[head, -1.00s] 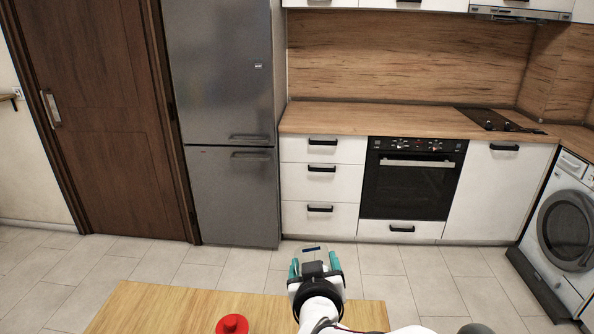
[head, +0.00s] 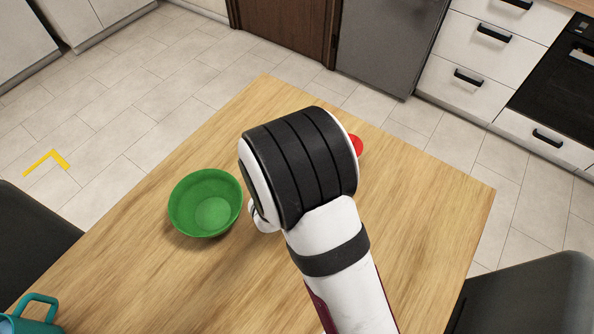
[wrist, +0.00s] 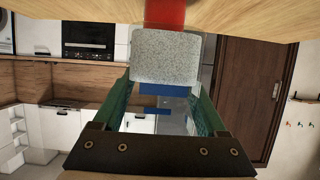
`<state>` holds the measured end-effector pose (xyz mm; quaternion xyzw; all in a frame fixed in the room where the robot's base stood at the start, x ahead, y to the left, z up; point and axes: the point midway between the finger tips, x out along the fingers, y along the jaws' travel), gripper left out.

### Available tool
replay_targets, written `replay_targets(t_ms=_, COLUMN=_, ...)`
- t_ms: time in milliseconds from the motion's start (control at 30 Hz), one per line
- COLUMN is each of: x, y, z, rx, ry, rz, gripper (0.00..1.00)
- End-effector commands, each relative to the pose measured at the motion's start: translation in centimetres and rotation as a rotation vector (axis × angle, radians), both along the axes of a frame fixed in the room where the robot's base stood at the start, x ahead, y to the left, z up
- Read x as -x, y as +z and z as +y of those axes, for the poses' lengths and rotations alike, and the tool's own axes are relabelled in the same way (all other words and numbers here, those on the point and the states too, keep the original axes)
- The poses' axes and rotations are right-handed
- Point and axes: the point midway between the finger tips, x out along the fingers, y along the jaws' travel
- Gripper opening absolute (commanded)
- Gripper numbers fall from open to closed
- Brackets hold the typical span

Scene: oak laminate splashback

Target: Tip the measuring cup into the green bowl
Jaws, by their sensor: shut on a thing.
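The green bowl (head: 206,203) stands upright on the wooden table, left of my arm in the head view. Its inside looks empty. My gripper is hidden behind my arm's thick black-and-white joint in the head view. In the wrist view my gripper (wrist: 160,105) has its green fingers on both sides of the measuring cup (wrist: 150,122), a clear vessel with blue marks, and is shut on it. A grey speckled face (wrist: 166,57) shows at the cup's far end; I cannot tell whether it is contents or base. The bowl is not in the wrist view.
A red object (head: 357,145) stands on the table (head: 430,200), partly behind my arm; red also shows in the wrist view (wrist: 165,14). A teal mug (head: 38,308) is at the lower left. Dark chairs (head: 530,300) flank the table. Table around the bowl is clear.

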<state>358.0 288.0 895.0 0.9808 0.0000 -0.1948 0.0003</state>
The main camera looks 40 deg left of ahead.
Motion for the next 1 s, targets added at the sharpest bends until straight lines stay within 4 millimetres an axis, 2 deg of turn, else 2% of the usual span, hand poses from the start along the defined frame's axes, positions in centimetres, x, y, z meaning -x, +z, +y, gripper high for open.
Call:
replay_targets(t_ms=33, x=0.5, y=-1.1, z=1.7, rx=0.0, ry=0.005, rz=0.001, gripper=0.11)
replay_targets(t_ms=100, x=1.1, y=-2.3, z=3.7, rx=-0.001, ry=0.004, rz=0.001, gripper=0.11)
replay_targets(t_ms=200, x=1.7, y=-3.7, z=5.8, rx=-0.002, ry=0.001, rz=0.0, gripper=0.11)
replay_targets(t_ms=300, x=2.0, y=-4.5, z=7.0, rx=0.0, ry=0.0, rz=0.0, gripper=0.11)
replay_targets(t_ms=500, x=2.1, y=-7.8, z=7.2, rx=0.001, ry=-0.001, rz=0.001, gripper=0.11)
replay_targets(t_ms=900, x=2.0, y=-8.5, z=7.1, rx=0.0, ry=0.0, rz=0.001, gripper=0.11)
replay_targets(t_ms=933, x=2.0, y=-8.6, z=7.1, rx=0.0, ry=0.0, rz=0.001, gripper=0.76)
replay_targets(t_ms=1000, x=2.0, y=-8.5, z=7.1, rx=-0.001, ry=0.0, rz=0.001, gripper=0.89)
